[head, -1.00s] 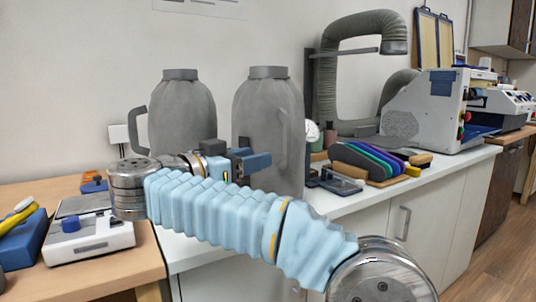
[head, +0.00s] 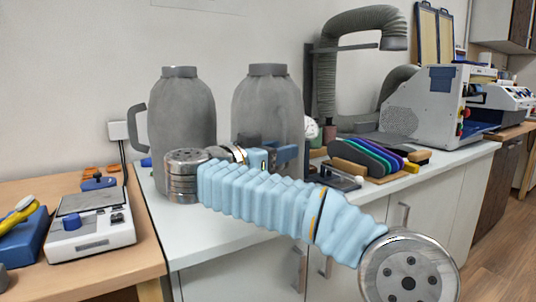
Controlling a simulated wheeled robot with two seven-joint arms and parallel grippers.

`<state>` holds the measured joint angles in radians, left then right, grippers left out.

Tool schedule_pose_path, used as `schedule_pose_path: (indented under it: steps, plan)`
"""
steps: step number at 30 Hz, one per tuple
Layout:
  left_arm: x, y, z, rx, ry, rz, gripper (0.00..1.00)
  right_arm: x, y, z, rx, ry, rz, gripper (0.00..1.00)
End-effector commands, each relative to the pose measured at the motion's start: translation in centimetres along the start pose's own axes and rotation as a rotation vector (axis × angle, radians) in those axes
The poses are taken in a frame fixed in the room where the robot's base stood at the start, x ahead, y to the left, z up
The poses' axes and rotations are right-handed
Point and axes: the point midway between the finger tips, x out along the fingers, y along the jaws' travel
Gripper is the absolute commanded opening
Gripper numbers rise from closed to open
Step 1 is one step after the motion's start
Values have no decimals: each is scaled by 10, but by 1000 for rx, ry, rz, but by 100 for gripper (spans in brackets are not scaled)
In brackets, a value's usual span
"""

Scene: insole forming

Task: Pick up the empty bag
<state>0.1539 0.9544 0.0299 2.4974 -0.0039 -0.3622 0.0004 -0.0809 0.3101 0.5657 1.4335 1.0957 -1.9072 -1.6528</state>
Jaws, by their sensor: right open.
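Two grey bag-like containers with round grey caps stand upright on the white counter. The left bag (head: 182,110) has a dark side handle; the right bag (head: 267,100) is partly hidden by my right arm and gripper. I cannot tell from the picture which one is empty. My right gripper (head: 266,148) is open, with its dark and blue fingers in front of the right bag's lower half. Whether it touches the bag is hard to tell. My left gripper is not in view.
A white scale (head: 92,222) sits on the wooden table at left. Coloured insoles in a wooden rack (head: 372,158) stand right of the bags. A grey hose (head: 328,85) and a white machine (head: 432,103) are behind. The counter's front left (head: 215,240) is clear.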

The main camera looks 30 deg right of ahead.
Motion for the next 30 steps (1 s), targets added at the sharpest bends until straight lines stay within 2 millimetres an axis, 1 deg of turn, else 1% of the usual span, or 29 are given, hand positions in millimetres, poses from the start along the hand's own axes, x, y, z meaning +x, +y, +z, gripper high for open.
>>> schedule_pose_path:
  steps: [1, 9, 24, 28, 30]
  plan:
    - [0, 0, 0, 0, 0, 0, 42, 0, 0, 0, 0, 0, 0, 41]
    - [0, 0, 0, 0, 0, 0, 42, 0, 0, 0, 0, 0, 1, 0]
    - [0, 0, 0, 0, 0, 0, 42, 0, 0, -2, 3, 1, 1, 0]
    - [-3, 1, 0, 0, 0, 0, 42, 0, 0, -9, 4, 1, 1, 0]
    - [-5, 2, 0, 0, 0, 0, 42, -1, 0, -17, 5, 0, 0, 0]
